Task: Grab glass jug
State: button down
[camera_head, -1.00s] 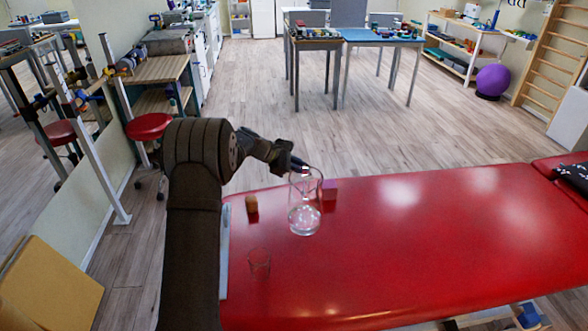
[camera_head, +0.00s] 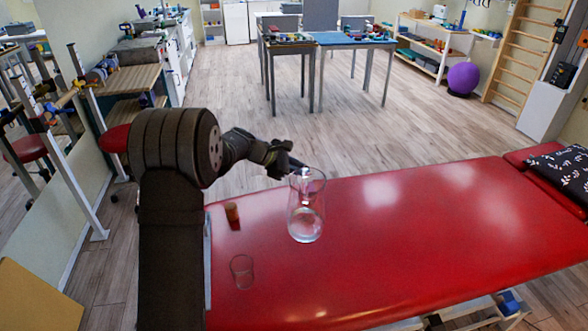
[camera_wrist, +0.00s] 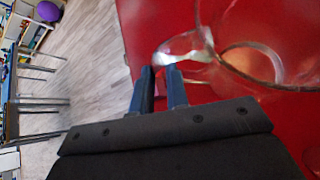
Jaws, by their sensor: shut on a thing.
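The clear glass jug (camera_head: 305,222) looks upright over the red treatment table, near its far left part. My gripper (camera_head: 296,166) reaches it from the upper left and is shut on the jug near its top. In the wrist view my two dark fingers (camera_wrist: 166,80) point up to the jug's glass (camera_wrist: 235,50), which fills the upper right. The exact grip point is blurred, and I cannot tell whether the jug's base touches the table.
A pink-purple block (camera_head: 316,186) shows through the jug. The table's right part is clear up to a patterned pillow (camera_head: 565,170).

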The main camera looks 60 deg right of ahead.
jog(key=shift+s+r, duration=0.3)
jog(key=shift+r, duration=0.05)
jog(key=shift+w+f, duration=0.1)
dwell(1.0)
